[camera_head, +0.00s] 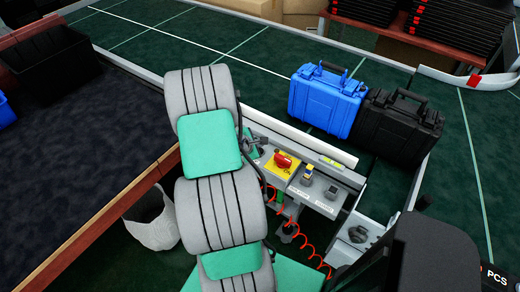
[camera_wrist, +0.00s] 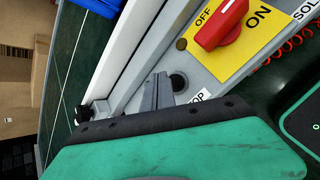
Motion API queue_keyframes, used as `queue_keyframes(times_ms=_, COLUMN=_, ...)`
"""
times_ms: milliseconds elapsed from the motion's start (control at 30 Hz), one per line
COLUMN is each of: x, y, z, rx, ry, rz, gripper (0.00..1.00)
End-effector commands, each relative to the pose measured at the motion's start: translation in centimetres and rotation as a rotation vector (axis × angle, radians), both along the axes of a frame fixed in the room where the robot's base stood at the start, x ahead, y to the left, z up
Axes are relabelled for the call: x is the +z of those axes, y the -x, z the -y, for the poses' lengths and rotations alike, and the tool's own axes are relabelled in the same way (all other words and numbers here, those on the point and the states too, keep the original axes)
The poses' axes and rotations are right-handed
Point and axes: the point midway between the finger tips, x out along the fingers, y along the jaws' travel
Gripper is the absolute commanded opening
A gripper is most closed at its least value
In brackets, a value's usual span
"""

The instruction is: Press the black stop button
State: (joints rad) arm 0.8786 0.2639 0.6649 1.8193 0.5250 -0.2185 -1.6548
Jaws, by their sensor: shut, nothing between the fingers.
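The black stop button (camera_wrist: 179,82) is a small round knob on the grey panel in the wrist view, above a partly hidden label ending in "OP" (camera_wrist: 198,97). My gripper (camera_wrist: 160,77) is shut and empty, with its fingertips just left of the button in that view. I cannot tell whether they touch the button or the panel. In the head view my arm hides the button, and only a little of my gripper (camera_head: 254,142) shows at the panel's left end. A red rotary switch (camera_wrist: 219,25) sits on a yellow OFF/ON plate (camera_wrist: 252,40) beside the button.
The head view shows further panel controls (camera_head: 307,174) right of the red switch and a coiled red cable below. A blue case (camera_head: 325,98) and a black case (camera_head: 400,122) stand on the green conveyor behind the panel. A wooden-edged table (camera_head: 90,222) lies left of my arm.

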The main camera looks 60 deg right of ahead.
Motion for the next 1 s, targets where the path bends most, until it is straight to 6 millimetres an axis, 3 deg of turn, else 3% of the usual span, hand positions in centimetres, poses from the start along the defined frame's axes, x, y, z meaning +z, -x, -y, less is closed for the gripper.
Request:
queue_keyframes(times_ms=100, x=1.8, y=0.0, z=0.0, rx=0.0, ry=0.001, rz=0.001, gripper=0.0)
queue_keyframes(times_ms=400, x=4.6, y=0.0, z=0.0, rx=0.0, ry=0.0, rz=0.0, gripper=0.0)
queue_keyframes(times_ms=1000, x=4.5, y=0.0, z=0.0, rx=0.001, ry=0.001, rz=0.0, gripper=0.0)
